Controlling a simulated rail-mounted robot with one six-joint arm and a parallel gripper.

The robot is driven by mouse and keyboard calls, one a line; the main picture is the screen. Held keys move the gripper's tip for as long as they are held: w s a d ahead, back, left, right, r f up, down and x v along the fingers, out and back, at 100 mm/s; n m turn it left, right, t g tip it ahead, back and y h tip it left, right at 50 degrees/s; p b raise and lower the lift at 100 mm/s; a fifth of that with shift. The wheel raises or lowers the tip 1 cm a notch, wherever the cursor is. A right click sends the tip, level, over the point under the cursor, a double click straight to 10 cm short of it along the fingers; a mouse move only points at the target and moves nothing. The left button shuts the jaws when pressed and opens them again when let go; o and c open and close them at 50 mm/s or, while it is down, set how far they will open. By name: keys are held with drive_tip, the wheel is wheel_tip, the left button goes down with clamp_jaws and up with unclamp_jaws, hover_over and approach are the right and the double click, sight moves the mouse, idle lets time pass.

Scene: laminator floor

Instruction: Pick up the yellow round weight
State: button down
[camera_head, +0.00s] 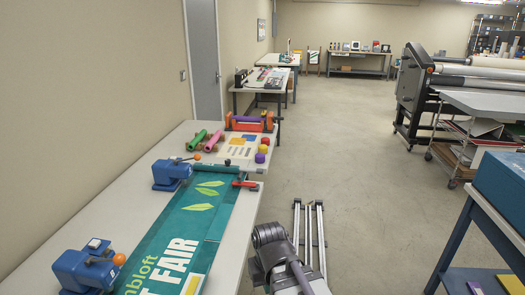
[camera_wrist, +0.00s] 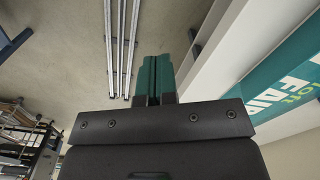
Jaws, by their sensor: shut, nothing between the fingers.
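The yellow round weight (camera_head: 263,149) is small in the head view, at the right edge of the long table. It stands in a short row between a red weight (camera_head: 265,141) behind it and a purple weight (camera_head: 260,158) in front. My gripper (camera_wrist: 155,75) shows in the wrist view with its green fingers shut together and empty. It is over the floor beside the table, well apart from the weights. The weights are not in the wrist view.
A teal banner (camera_head: 204,215) lies along the table (camera_head: 90,210), with two blue devices (camera_head: 172,173) (camera_head: 88,268) at its left edge. Pink and green rolls (camera_head: 196,140) and an orange-purple holder (camera_head: 249,122) are at the far end.

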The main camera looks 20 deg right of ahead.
drive_tip(key=c, duration=1.8)
unclamp_jaws()
drive_tip(key=o, duration=1.6)
drive_tip(key=shift+o, duration=0.2)
drive_tip(key=shift+d+r, duration=0.1)
